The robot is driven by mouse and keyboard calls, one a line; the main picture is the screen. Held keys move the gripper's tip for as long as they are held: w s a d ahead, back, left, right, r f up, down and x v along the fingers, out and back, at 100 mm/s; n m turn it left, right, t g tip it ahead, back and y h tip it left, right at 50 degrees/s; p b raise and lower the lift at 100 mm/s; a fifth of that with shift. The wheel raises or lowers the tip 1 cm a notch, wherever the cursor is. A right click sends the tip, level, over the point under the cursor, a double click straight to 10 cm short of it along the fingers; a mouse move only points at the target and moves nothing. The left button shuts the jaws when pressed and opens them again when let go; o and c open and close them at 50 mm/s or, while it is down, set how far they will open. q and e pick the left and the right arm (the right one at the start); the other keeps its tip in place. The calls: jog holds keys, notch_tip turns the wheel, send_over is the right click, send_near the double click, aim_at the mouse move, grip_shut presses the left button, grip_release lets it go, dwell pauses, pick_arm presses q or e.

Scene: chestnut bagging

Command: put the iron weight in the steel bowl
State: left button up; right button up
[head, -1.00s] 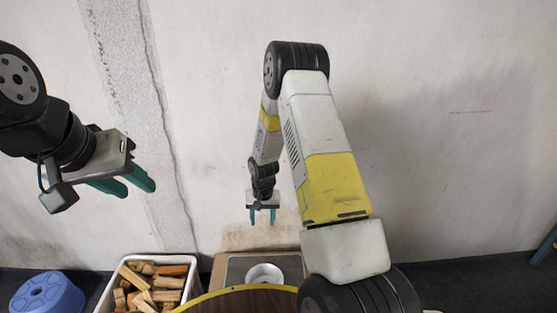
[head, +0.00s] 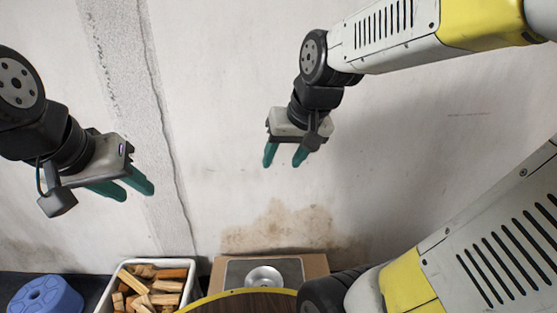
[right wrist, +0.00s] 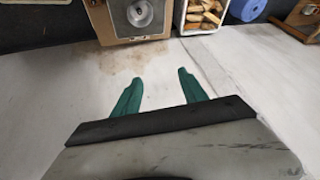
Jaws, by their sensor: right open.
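A round steel bowl (head: 263,275) shows at the bottom of the head view, on a dark grey square surface. It also shows at the top of the right wrist view (right wrist: 140,13). I cannot make out the iron weight in either view. My right gripper (head: 284,161) is open and empty, raised in front of the wall above the bowl in the picture. Its two green fingers stand apart in the right wrist view (right wrist: 160,77). My left gripper (head: 138,190) is raised at the left, with its green fingers apart and nothing between them.
A white bin of wood pieces (head: 110,292) stands left of the bowl, with a blue stool (head: 45,298) further left. A brown box (head: 316,265) surrounds the grey surface. A round brown tabletop with a yellow rim (head: 225,294) lies in front. The wall is close behind.

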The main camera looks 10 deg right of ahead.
jog(key=s+r+t, duration=0.1)
jog(key=s, duration=0.5)
jog(key=shift+s+a+r+n, duration=0.15)
jog(key=shift+s+r+n, duration=0.15)
jog(key=shift+r, duration=0.1)
jog(key=shift+c, duration=1.2)
jog(key=shift+s, duration=0.1)
jog(key=shift+c, duration=0.3)
